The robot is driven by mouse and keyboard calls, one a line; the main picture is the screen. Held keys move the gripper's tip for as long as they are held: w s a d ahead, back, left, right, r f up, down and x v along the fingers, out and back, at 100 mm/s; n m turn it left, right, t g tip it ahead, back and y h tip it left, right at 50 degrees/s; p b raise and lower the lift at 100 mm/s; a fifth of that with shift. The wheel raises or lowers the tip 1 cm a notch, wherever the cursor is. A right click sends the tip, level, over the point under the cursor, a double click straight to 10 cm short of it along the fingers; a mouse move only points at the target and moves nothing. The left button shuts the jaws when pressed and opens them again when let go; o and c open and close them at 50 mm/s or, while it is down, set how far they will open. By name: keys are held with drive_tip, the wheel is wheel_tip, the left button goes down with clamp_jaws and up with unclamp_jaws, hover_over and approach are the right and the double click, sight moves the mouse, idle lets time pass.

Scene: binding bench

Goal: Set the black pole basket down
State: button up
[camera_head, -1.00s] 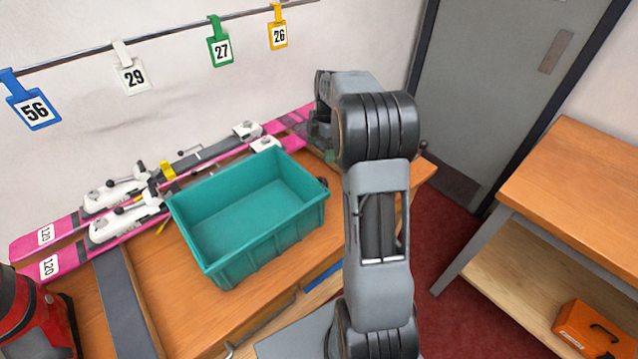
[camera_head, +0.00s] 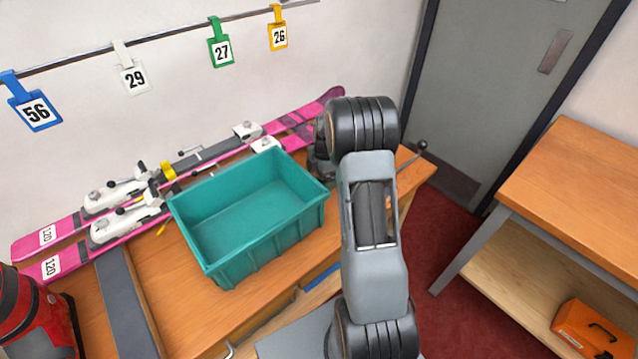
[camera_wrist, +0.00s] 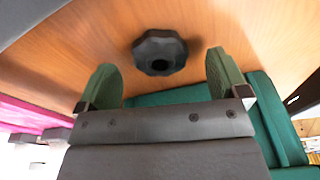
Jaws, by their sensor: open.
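The black pole basket (camera_wrist: 160,52) lies on the wooden bench top in the wrist view, a round, scalloped dark piece with a hole in its middle. My gripper (camera_wrist: 164,76) is open, with its two green fingertips apart on either side. The basket shows between and just beyond the tips, and I see no finger touching it. In the head view my arm and the teal bin hide the basket and the fingers.
A teal bin (camera_head: 226,268) stands on the bench (camera_head: 185,318), close beside my gripper. Pink skis (camera_head: 75,255) lie behind it along the wall. A red machine (camera_head: 35,315) is at the left. Number tags (camera_head: 36,112) hang from a rail above.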

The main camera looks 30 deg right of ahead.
drive_tip(key=shift+a+f, duration=0.1)
drive_tip(key=shift+f, duration=0.65)
drive_tip(key=c, duration=1.1)
